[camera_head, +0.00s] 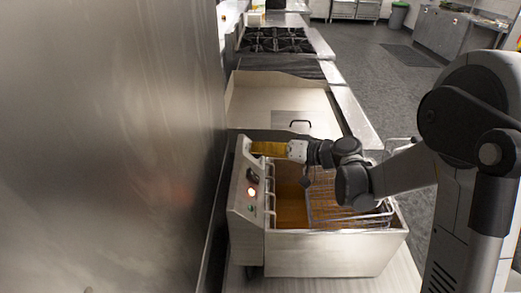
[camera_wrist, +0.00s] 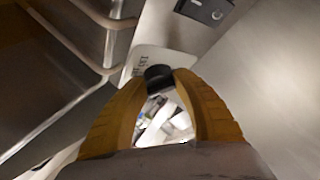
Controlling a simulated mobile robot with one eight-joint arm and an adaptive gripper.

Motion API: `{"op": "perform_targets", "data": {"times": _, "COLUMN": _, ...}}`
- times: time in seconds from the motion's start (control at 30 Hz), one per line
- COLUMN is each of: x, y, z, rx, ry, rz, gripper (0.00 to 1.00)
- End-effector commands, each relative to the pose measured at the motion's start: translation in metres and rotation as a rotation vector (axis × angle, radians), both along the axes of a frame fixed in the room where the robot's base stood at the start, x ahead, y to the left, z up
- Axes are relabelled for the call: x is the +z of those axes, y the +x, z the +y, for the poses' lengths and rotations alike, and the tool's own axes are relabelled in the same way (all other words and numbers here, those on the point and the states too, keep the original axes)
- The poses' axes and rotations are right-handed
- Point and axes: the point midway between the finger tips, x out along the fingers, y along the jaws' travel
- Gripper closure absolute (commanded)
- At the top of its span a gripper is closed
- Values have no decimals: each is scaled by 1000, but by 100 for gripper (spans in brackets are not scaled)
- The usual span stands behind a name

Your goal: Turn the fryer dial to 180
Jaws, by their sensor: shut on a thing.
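The fryer (camera_head: 335,255) is a steel box with a sloped control panel (camera_head: 240,212) on its left side. My gripper (camera_head: 255,148) reaches over the fryer from the right, its yellow fingers against the upper part of the panel. In the wrist view, my gripper's (camera_wrist: 160,82) two yellow fingers close around a small black dial (camera_wrist: 158,71). The dial sits by a white label plate (camera_wrist: 145,57) with small print. The dial's pointer and number cannot be read. In the head view the fingers hide the dial.
A black switch (camera_wrist: 205,10) is on the panel in the wrist view. A wire basket (camera_head: 345,205) sits in the fryer beneath my arm. A steel wall (camera_head: 110,140) stands close on the left. A flat counter unit and a stove (camera_head: 275,40) lie beyond the fryer.

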Motion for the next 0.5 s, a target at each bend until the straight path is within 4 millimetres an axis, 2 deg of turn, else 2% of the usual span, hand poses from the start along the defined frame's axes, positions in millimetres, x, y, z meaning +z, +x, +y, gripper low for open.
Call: {"op": "perform_targets", "data": {"times": 0.5, "x": 0, "y": 0, "z": 0, "rx": -44, "ry": -1, "rz": 45, "gripper": 98}}
